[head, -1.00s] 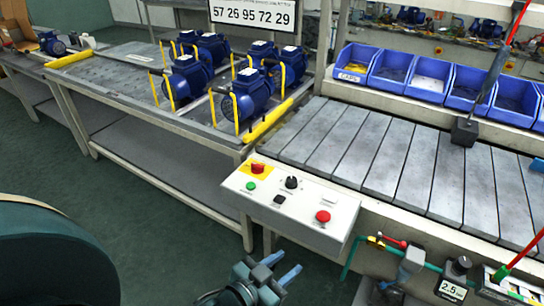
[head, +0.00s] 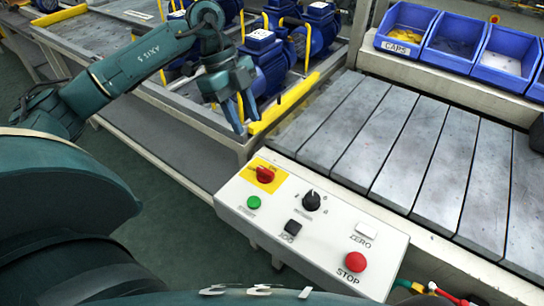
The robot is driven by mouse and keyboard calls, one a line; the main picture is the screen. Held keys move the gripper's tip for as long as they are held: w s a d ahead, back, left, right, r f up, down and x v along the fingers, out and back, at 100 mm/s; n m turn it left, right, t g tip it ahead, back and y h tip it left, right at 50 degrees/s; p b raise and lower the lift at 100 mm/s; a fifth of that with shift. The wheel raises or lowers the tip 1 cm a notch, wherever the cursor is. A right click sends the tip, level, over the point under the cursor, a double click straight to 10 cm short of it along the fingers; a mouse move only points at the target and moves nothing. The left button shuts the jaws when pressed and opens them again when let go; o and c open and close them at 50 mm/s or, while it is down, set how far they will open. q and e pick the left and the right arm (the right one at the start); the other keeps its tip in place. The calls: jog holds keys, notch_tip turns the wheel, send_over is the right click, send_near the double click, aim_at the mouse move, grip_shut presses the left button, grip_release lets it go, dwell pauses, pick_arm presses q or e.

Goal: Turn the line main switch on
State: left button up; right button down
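The control box (head: 330,240) stands in front of the slatted conveyor. Its red rotary main switch (head: 264,174) sits on a yellow plate at the upper left of the panel. My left gripper (head: 244,112) hangs above and behind the switch, near the yellow rail, with its two blue-grey fingers pointing down and a gap between them. It is open, empty and apart from the switch. My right gripper is not in view.
The panel also carries a green start button (head: 254,202), a black knob (head: 312,200), a black JOG button (head: 293,227), a white ZERO button (head: 366,230) and a red STOP button (head: 356,261). Blue pumps (head: 268,62) stand close behind my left gripper.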

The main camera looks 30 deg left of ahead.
aim_at(265, 170)
pick_arm(q)
jog(key=x, duration=1.2)
jog(key=shift+s+d+f, duration=0.2)
jog(key=shift+f, duration=0.1)
grip_shut()
